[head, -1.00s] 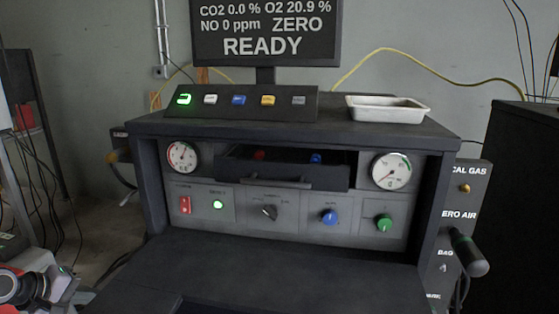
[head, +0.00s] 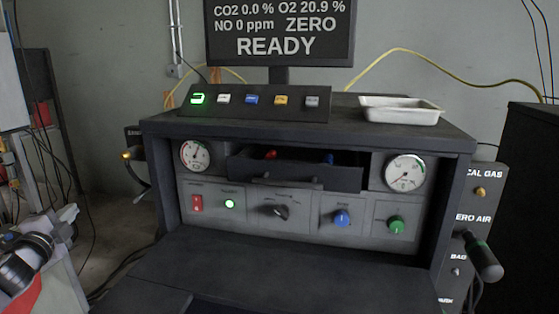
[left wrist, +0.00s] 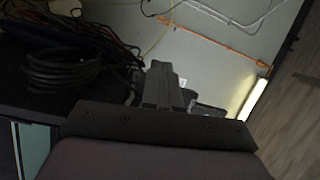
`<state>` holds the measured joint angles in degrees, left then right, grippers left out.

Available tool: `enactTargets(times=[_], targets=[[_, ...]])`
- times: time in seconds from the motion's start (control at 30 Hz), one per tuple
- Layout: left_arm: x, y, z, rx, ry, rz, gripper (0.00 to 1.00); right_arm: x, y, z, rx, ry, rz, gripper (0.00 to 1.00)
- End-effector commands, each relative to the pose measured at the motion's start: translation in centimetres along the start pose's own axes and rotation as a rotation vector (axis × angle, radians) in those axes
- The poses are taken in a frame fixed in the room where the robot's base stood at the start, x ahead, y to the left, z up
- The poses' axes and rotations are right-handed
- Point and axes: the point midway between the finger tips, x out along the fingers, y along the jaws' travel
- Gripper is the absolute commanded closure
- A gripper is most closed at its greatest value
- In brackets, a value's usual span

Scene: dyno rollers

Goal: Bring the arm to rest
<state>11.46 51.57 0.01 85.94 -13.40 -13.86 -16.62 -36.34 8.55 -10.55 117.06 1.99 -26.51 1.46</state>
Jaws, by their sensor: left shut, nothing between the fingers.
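My left gripper (left wrist: 165,85) shows in the left wrist view as dark fingers close together, with nothing between them. It is held away from the bench. Behind it are a coil of black cable (left wrist: 62,70), a pale wall and an orange line. In the head view, parts of my left arm appear to show at the lower left edge, but the fingertips cannot be made out there. My right gripper is in neither view.
A dark analyser bench (head: 300,128) stands ahead, with an open drawer (head: 296,175), gauges and knobs. A white tray (head: 400,116) and a button panel (head: 255,112) sit on top. A monitor (head: 280,35) reads READY.

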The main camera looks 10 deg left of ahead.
Motion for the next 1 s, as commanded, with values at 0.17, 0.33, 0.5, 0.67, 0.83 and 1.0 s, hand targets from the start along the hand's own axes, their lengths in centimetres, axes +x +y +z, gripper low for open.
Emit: enactTargets(times=[0.17,0.33,0.5,0.67,0.83,1.0], targets=[[-0.8,4.5,2.2,-0.593,-0.189,0.142,1.0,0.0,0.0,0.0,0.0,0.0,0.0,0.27],[-6.0,15.3,-3.4,-0.648,-0.144,0.326,1.0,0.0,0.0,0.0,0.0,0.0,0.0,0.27],[-13.4,24.1,-9.1,-0.757,-0.127,0.504,1.0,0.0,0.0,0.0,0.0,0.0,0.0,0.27],[-22.2,30.2,-14.6,-0.893,-0.137,0.664,1.0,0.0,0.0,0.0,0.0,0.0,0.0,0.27],[-30.8,33.0,-19.6,-1.049,-0.173,0.788,1.0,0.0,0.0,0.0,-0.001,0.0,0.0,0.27],[-37.1,33.4,-23.2,-1.191,-0.229,0.863,1.0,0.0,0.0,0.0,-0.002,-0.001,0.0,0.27]])
